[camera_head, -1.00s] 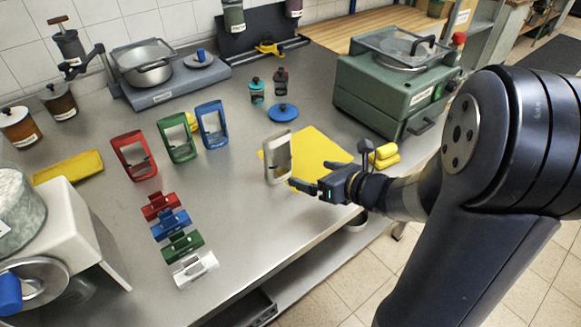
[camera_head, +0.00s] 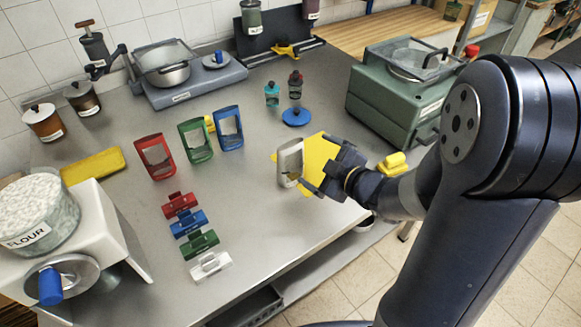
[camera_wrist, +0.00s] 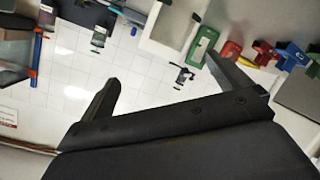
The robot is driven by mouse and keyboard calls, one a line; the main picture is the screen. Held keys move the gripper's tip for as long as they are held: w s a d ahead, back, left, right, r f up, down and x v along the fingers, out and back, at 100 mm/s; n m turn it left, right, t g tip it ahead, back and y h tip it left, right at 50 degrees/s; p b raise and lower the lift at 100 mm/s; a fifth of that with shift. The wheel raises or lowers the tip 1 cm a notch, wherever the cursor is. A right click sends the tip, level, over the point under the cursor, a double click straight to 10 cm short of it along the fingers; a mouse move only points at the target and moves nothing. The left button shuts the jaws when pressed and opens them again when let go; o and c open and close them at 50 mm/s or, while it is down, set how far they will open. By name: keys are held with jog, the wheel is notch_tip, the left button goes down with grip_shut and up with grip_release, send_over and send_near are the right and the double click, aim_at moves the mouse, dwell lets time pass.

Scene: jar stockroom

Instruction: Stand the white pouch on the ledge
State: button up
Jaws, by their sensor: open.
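The white pouch (camera_head: 283,168) stands upright on the steel counter, at the left edge of a yellow mat (camera_head: 318,158). My gripper (camera_head: 316,163) is open just right of the pouch, its lower finger close to the pouch's lower right side. I cannot tell whether they touch. In the wrist view my open fingers (camera_wrist: 165,80) have nothing clearly between them. A pale block lies beyond them at the top, and I cannot tell whether it is the pouch. I cannot tell which surface is the ledge.
Red (camera_head: 157,157), green (camera_head: 195,142) and blue (camera_head: 229,128) pouches stand left of the white one. Small coloured clips (camera_head: 189,222) lie in front of them. A blue disc (camera_head: 296,117) and two small bottles are behind. A green machine (camera_head: 395,105) stands at the right.

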aim_at(293, 147)
jog(key=w+a+m, duration=0.2)
jog(key=m, duration=0.1)
jog(key=w+a+f+m+p, duration=0.1)
jog(key=w+a+m, duration=0.1)
jog(key=w+a+f+m+p, duration=0.1)
jog(key=w+a+m, duration=0.1)
jog(key=w+m, duration=0.1)
jog(key=shift+m+t, duration=0.3)
jog(key=shift+w+a+f, duration=0.25)
jog(key=shift+w+a, duration=0.1)
jog(key=shift+w, duration=0.25)
jog(key=c, duration=1.4)
